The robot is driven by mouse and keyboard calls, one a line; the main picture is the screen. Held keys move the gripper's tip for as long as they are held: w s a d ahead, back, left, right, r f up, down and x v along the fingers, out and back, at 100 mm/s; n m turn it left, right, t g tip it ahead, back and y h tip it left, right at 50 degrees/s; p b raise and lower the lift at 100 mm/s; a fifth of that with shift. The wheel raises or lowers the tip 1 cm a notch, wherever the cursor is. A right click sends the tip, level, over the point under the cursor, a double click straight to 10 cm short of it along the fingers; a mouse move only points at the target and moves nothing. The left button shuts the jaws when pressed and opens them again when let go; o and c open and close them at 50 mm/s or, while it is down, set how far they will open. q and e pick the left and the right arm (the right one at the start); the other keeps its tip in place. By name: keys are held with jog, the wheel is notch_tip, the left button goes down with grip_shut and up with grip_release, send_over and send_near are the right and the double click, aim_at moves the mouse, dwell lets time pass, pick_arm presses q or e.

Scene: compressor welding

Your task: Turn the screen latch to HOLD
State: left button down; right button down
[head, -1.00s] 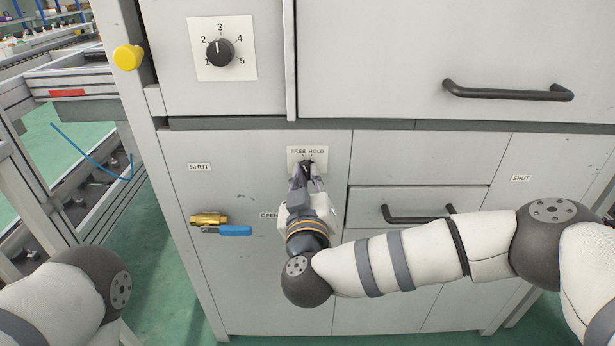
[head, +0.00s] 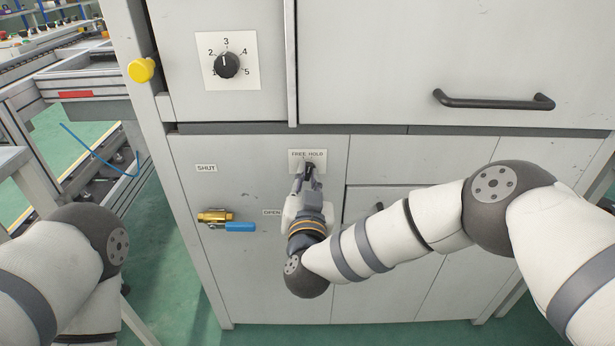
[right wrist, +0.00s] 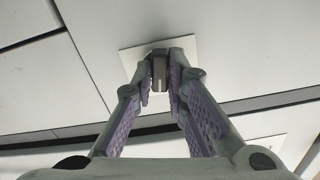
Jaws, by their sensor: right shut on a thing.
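The screen latch (right wrist: 159,70) is a small dark knob on a white plate (head: 318,155) marked FREE on the left and HOLD on the right. The plate sits on the grey cabinet's lower front. My right gripper (head: 308,174) is shut on the latch. In the right wrist view its two padded fingers (right wrist: 160,82) stand on either side of the knob. The gripper hides part of the latch in the head view, and I cannot tell which word it points to. My left arm shows at the lower left, but its gripper is out of view.
A black dial (head: 227,65) numbered 1 to 5 and a yellow button (head: 141,70) are at upper left. A brass valve with a blue lever (head: 240,227) is left of my right gripper. A long drawer handle (head: 494,100) is at upper right. My right arm covers much of the lower drawer.

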jog(key=shift+m, duration=0.8)
jog(key=c, duration=1.6)
grip_release()
jog(key=s, duration=1.2)
